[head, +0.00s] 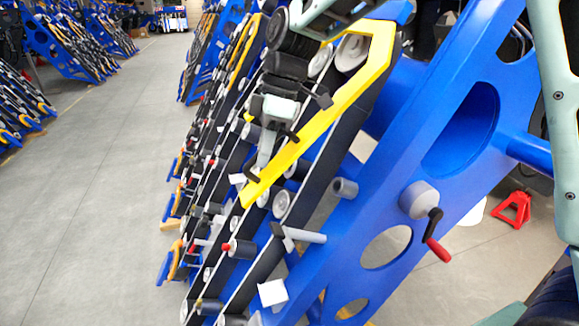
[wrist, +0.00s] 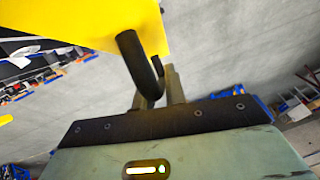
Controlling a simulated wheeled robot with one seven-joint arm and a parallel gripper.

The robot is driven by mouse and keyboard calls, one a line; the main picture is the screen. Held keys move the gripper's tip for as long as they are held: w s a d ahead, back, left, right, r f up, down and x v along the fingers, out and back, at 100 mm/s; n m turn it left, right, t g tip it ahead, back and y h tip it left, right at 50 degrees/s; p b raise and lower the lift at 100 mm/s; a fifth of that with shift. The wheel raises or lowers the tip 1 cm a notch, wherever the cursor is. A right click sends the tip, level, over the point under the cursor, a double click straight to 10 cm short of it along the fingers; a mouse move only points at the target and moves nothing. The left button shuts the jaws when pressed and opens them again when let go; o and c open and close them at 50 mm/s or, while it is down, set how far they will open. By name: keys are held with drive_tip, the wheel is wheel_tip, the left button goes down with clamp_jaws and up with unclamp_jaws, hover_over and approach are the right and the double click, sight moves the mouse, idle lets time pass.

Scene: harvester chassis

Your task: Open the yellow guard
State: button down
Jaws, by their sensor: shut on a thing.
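The yellow guard (head: 337,106) is a long, flat, bent bar that slants along the upper side of the black and blue chassis row. Its lower end is near the middle of the head view. In the wrist view the yellow guard (wrist: 92,22) fills the upper left, with a curved black handle (wrist: 138,62) on it. My gripper (head: 254,173) reaches down to the guard's lower end. In the wrist view my gripper (wrist: 160,88) is shut on the black handle; the handle partly hides the fingers.
A big blue frame plate (head: 440,130) with oval holes stands to the right, carrying a grey roller with a red-handled crank (head: 435,240). Grey pegs and rollers stick out below the guard. A red jack stand (head: 513,209) is on the floor. The grey aisle (head: 95,190) at left is clear.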

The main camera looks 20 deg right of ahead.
drive_tip(key=a+r+y+b, duration=0.1)
drive_tip(key=a+r+y, duration=0.2)
drive_tip(key=r, duration=1)
drive_tip(key=a+r+y+b, duration=0.1)
drive_tip(key=a+r+y, duration=0.2)
drive_tip(key=r, duration=0.9)
drive_tip(key=shift+a+r+n+y, duration=0.3)
drive_tip(key=shift+a+r+y, duration=0.1)
drive_tip(key=shift+y, duration=0.8)
drive_tip(key=c, duration=1.5)
unclamp_jaws()
drive_tip(key=shift+f, duration=0.1)
drive_tip(key=shift+o, duration=0.2)
drive_tip(key=b+v, duration=0.2)
drive_tip(key=v, duration=1.5)
drive_tip(key=shift+w+d+b, duration=0.15)
drive_tip(key=shift+d+b, duration=0.05)
drive_tip(key=shift+b, duration=0.15)
